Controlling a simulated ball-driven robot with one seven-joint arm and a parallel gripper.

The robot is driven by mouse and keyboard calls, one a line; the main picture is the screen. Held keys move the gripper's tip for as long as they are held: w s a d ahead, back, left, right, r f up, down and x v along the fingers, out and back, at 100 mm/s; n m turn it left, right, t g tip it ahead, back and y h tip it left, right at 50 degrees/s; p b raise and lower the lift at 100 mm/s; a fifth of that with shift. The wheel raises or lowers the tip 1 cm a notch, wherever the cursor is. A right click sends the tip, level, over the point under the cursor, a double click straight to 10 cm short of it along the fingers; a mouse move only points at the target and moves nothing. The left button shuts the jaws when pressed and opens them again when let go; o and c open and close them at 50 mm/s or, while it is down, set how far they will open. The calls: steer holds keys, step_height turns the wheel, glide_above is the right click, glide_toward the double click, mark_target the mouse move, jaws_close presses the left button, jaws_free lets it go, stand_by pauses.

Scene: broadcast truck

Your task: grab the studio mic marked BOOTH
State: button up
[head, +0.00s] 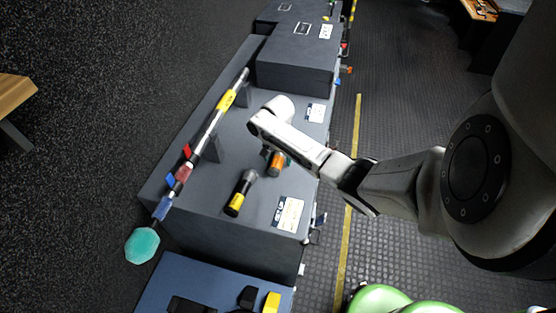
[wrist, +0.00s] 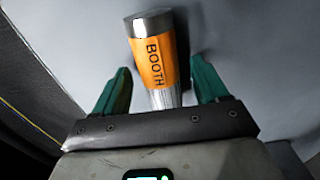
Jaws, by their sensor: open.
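The studio mic marked BOOTH (wrist: 153,60) has an orange band with black letters and silvery metal on both sides of it. In the wrist view it lies between the two green fingers of my gripper (wrist: 159,66), with clear gaps on both sides. My gripper is open and holds nothing. The mic's lower end is hidden by the gripper body. In the head view the orange-banded mic (head: 278,163) is on the grey case top (head: 262,190), just below my forearm. My arm mostly hides the gripper there.
A second mic with a yellow band (head: 235,203) lies nearby on the same case. A long boom pole (head: 213,126) with a teal tip (head: 142,245) rests on supports along the left. White labels (head: 288,213) are on the case. A taller case (head: 297,65) stands behind.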

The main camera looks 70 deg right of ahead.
steer(key=shift+c, duration=0.3)
jaws_close()
stand_by(0.4)
